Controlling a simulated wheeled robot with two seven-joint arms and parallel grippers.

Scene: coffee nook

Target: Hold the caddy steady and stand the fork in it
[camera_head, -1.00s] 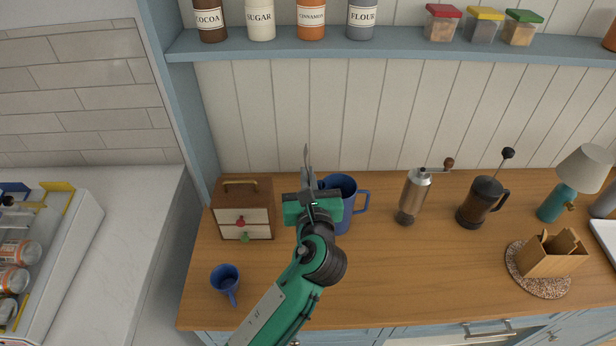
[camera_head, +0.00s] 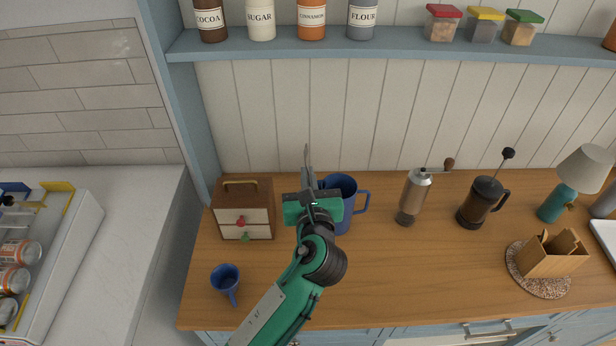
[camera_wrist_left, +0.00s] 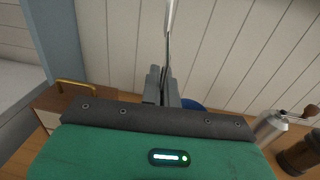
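My left gripper (camera_head: 307,182) is shut on a thin silver utensil, the fork (camera_head: 306,156), which points upward from the fingers. In the left wrist view the fork (camera_wrist_left: 168,35) rises between the fingers (camera_wrist_left: 162,88); its tines cannot be made out. My right gripper is in neither view.
A grinder (camera_head: 413,196), a French press (camera_head: 480,203) and a wooden holder on a round mat (camera_head: 540,285) stand to the right. The counter's front middle is clear.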

